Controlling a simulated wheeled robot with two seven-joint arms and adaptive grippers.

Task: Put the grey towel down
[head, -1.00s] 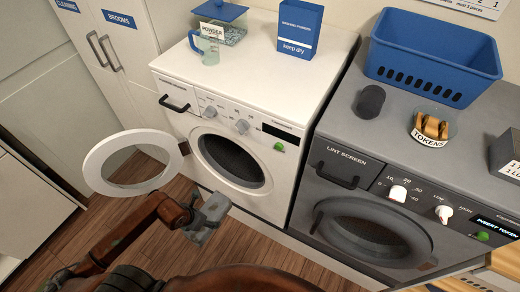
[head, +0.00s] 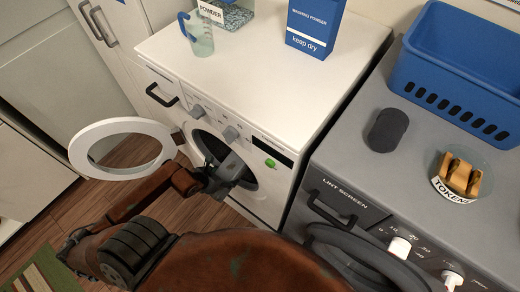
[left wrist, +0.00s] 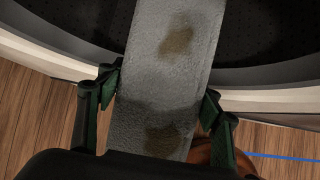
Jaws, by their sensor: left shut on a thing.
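The grey towel (head: 232,166) is a folded strip at the open round door of the white washing machine (head: 262,60). My left gripper (head: 222,184) is shut on it. In the left wrist view the towel (left wrist: 168,70) runs between the two fingers (left wrist: 160,95), with brownish stains on it. Its far part lies in front of the dark drum opening; whether its end is inside I cannot tell. The white round door (head: 80,150) hangs open to the left. My right gripper is not in view.
The grey dryer (head: 345,165) stands to the right, with a blue basket (head: 460,60), a dark grey cylinder (head: 388,130) and a token dish (head: 460,178) on top. A blue powder box (head: 314,25) and a jug (head: 199,38) stand on the washer. Wooden floor lies below.

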